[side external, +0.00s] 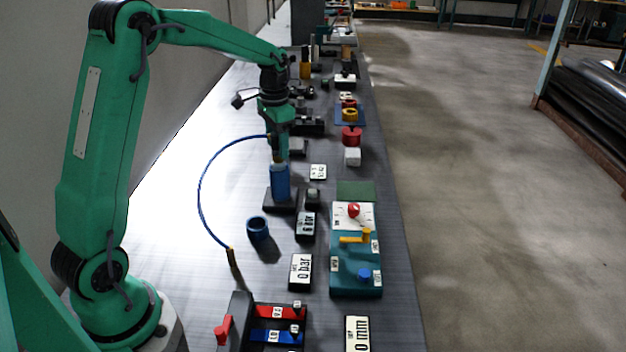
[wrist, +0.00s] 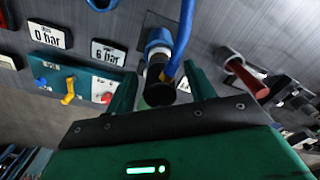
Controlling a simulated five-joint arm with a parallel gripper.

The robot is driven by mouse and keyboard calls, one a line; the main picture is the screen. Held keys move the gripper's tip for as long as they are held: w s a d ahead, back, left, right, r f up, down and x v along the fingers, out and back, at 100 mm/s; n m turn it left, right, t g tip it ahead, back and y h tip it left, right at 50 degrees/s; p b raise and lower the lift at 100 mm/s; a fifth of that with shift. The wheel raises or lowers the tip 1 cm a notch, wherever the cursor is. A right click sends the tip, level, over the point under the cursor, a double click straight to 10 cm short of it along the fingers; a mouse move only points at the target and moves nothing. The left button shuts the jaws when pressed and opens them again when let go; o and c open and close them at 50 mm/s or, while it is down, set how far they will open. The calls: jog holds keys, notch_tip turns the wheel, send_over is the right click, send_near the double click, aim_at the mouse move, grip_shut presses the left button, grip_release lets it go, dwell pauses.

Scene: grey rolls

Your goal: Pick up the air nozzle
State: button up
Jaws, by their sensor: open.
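The air nozzle (wrist: 159,92) appears to be the dark cylindrical piece with the blue hose (wrist: 183,40) at its end. It stands in a blue cylindrical holder (side external: 280,184) on a dark square base (side external: 280,205). The holder's rim also shows in the wrist view (wrist: 158,38). My gripper (side external: 279,158) is directly above the holder, pointing down. In the wrist view its two green fingers (wrist: 160,78) are apart, one on each side of the nozzle. In the side view the nozzle is mostly hidden by my gripper.
The hose arcs left to a dark fitting (side external: 234,262) on the bench. A blue ring (side external: 258,228) and a "6 bar" block (side external: 306,226) stand nearby. A teal panel (side external: 355,285) with a red knob, yellow lever and blue button is to the right.

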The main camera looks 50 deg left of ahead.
jog(key=shift+f, duration=1.2)
jog(key=c, duration=1.2)
jog(key=shift+o, duration=0.2)
jog(key=shift+r, duration=0.2)
jog(key=shift+r, duration=0.6)
jog(key=r, duration=0.1)
jog(key=d+r, duration=0.1)
jog(key=r, duration=0.1)
jog(key=shift+s+r, duration=0.1)
jog(key=s+d+r, duration=0.2)
jog(key=d+r, duration=0.4)
jog(key=d, duration=0.4)
jog(key=shift+s+d+r, duration=0.15)
jog(key=shift+s+d, duration=0.05)
jog(key=shift+s, duration=0.05)
